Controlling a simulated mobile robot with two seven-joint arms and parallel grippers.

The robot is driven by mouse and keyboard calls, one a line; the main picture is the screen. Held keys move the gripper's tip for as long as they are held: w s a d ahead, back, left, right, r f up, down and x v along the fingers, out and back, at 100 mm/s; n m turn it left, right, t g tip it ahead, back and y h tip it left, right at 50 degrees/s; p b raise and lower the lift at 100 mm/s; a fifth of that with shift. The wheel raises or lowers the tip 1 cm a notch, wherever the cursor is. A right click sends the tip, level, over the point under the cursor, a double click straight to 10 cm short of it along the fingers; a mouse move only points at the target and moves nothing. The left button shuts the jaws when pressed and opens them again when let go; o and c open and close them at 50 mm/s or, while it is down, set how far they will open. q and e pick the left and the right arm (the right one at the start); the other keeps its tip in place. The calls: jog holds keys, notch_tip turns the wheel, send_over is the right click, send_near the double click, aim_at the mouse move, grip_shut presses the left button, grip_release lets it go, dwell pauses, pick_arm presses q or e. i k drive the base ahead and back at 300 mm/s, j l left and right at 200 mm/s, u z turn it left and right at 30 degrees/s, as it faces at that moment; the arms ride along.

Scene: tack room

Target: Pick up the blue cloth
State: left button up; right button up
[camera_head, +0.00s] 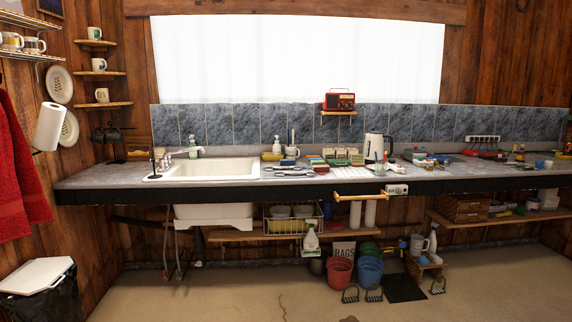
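I cannot make out a blue cloth for certain from here. Small blue patches show among the clutter on the counter (110,178), at the right end (548,164) and right of the kettle (440,159), but they are too small to tell what they are. A blue bucket (369,272) stands on the floor under the counter. The cloth hanging on the left wall is a red towel (18,165). Neither of my grippers is in view.
The counter spans the back wall, with a white sink (212,170), a kettle (376,147) and small items on it. Below are a red bucket (340,270), a spray bottle (311,240) and shelves. A bin (40,280) stands front left. The floor (230,295) ahead is mostly clear.

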aim_at(282, 162)
jog(key=i+j, duration=0.8)
jog(key=i, duration=0.2)
jog(key=i+j+z, duration=0.1)
jog(key=i+j, duration=0.7)
jog(key=i, duration=0.25)
